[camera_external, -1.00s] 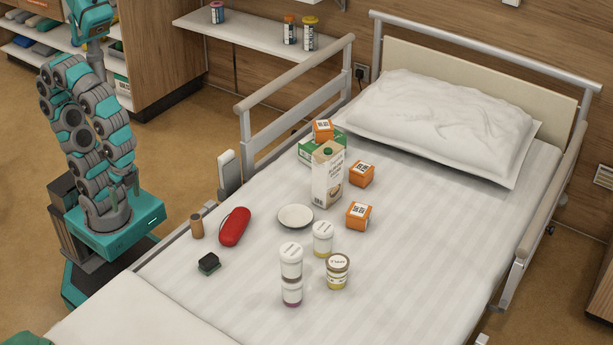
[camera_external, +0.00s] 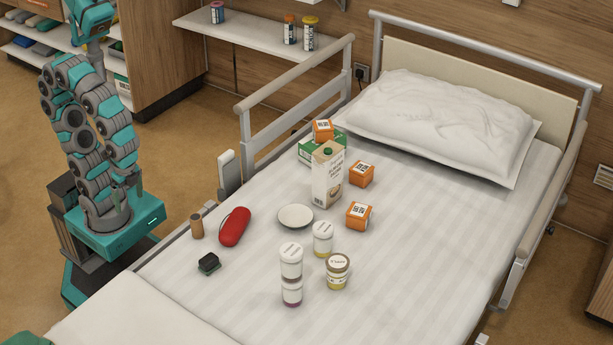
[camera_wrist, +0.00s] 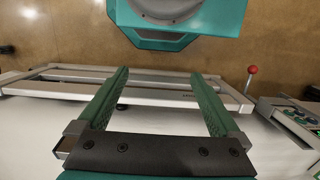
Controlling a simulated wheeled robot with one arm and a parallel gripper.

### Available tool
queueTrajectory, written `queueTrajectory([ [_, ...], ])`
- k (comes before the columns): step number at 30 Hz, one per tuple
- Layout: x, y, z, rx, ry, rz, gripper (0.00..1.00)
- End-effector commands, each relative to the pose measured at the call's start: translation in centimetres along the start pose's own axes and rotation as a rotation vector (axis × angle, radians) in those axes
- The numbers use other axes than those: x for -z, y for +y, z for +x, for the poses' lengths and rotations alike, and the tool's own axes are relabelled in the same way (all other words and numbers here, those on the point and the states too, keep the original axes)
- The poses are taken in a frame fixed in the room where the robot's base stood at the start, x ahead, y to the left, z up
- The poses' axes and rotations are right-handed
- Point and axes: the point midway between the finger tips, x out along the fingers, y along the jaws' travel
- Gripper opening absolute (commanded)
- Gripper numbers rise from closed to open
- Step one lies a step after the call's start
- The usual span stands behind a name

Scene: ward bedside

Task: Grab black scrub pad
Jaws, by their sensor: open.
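The black scrub pad (camera_external: 208,263) is a small dark block with a green underside. It lies on the near left part of the bed sheet in the external view. I cannot make it out in the wrist view. My gripper (camera_wrist: 160,75) shows in the wrist view with its two green fingers spread apart and nothing between them. The gripper is well away from the pad.
A red case (camera_external: 235,227) and a brown cylinder (camera_external: 197,225) lie near the pad. A white bowl (camera_external: 296,216), stacked jars (camera_external: 291,276), a carton (camera_external: 327,176) and orange boxes (camera_external: 358,215) stand farther right. A bed rail (camera_external: 290,80) borders the upper left side.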

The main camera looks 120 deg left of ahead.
Motion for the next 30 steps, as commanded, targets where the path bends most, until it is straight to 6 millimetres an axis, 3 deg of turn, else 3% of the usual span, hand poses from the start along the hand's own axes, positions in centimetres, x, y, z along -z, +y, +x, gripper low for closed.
queueTrajectory([
  [11, 13.3, 0.0, -4.6, 0.002, 0.061, 0.047, 1.00],
  [21, 26.1, -0.1, -6.5, 0.006, 0.123, 0.084, 1.00],
  [25, 29.7, -0.2, -6.7, 0.007, 0.140, 0.094, 1.00],
  [30, 32.0, -0.2, -6.7, 0.008, 0.150, 0.101, 1.00],
])
